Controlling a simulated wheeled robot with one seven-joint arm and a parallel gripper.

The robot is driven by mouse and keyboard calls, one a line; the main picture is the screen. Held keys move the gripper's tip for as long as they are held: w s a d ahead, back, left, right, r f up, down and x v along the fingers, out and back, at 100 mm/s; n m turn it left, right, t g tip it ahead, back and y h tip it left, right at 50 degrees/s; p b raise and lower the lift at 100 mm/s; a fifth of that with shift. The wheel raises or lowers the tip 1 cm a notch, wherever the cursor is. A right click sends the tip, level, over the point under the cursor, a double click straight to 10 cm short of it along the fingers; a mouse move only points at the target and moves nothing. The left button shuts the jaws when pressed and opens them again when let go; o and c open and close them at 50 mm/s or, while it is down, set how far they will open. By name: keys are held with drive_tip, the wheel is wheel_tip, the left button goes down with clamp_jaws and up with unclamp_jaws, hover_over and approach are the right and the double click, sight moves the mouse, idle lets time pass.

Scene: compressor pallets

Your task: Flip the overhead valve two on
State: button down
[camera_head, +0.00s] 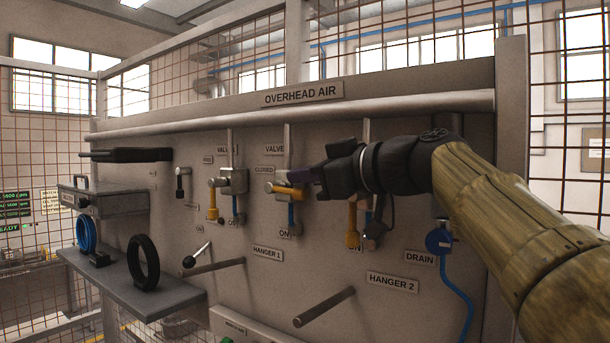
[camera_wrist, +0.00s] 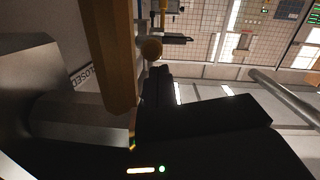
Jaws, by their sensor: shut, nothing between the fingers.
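The middle valve under the OVERHEAD AIR sign has a yellow handle (camera_head: 287,190) lying level, beside a CLOSED label (camera_head: 264,169); an ON label (camera_head: 284,235) sits below it. Its number is hidden in the head view, but it is second from the left. My gripper (camera_head: 308,175) is shut and empty, its tips close to the handle's right part. In the wrist view the yellow handle (camera_wrist: 112,55) looms large beside my dark fingers (camera_wrist: 158,84). I cannot tell whether they touch.
The left valve's yellow handle (camera_head: 212,203) and the right valve's yellow handle (camera_head: 352,226) hang down. Hanger pegs (camera_head: 325,306) stick out below. A grey shelf (camera_head: 140,291) with dark and blue rings stands left. A blue drain hose (camera_head: 463,287) hangs right.

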drive_tip(key=s+d+r+b, duration=0.2)
drive_tip(key=s+d+r, duration=0.2)
drive_tip(key=s+d, duration=0.3)
drive_tip(key=shift+d+r+b, duration=0.3)
drive_tip(key=shift+r+b, duration=0.05)
drive_tip(key=shift+f, duration=0.1)
